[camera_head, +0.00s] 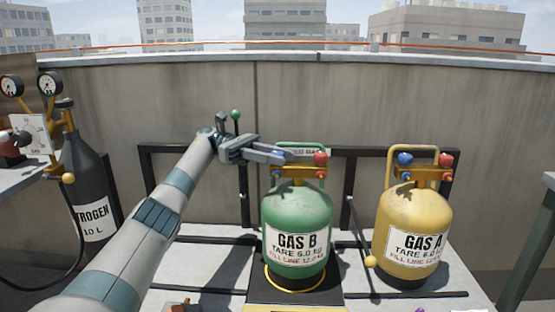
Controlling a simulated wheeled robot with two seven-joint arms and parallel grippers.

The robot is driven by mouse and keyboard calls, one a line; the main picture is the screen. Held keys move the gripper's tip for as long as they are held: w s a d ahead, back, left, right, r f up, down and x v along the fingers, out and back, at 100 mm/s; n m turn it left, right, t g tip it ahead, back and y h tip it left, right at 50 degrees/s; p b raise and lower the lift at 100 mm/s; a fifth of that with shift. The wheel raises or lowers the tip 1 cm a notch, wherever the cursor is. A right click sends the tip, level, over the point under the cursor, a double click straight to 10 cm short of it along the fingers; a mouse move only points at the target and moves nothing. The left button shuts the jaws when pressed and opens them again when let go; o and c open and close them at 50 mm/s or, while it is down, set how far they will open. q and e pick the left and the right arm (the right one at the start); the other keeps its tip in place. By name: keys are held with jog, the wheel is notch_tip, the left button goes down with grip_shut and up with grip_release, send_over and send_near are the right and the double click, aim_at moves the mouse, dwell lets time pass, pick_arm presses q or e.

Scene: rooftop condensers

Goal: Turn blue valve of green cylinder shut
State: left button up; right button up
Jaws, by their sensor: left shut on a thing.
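The green cylinder (297,212), labelled GAS B, stands upright on a dark, yellow-edged stand (262,298). It has a brass manifold (300,172) on top, with a red valve (320,158) on the right. Its blue valve (281,150) is at the left of the manifold and mostly hidden by my left gripper (287,156). My left gripper reaches in from the left, with its fingers shut on the blue valve. How far the valve is turned cannot be seen. My right gripper is not in view.
A yellow cylinder (413,232), labelled GAS A, stands to the right with its own blue and red valves. A dark nitrogen bottle (88,180) with gauges stands at the left. A black frame (165,149) and a concrete parapet (420,110) run behind.

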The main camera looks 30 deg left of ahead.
aim_at(280, 153)
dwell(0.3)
pick_arm(q)
jog(key=o, duration=1.1)
jog(key=shift+c, duration=0.2)
jog(key=shift+r, duration=0.1)
jog(key=shift+r, duration=0.55)
jog(key=r, duration=0.1)
jog(key=r+p, duration=0.1)
jog(key=r, duration=0.1)
jog(key=shift+d+r, duration=0.1)
jog(key=shift+d, duration=0.2)
jog(key=d+r+p, duration=0.1)
jog(key=d+r, duration=0.5)
jog(key=d, duration=0.5)
jog(key=shift+w+r, duration=0.15)
jog(key=shift+r, duration=0.15)
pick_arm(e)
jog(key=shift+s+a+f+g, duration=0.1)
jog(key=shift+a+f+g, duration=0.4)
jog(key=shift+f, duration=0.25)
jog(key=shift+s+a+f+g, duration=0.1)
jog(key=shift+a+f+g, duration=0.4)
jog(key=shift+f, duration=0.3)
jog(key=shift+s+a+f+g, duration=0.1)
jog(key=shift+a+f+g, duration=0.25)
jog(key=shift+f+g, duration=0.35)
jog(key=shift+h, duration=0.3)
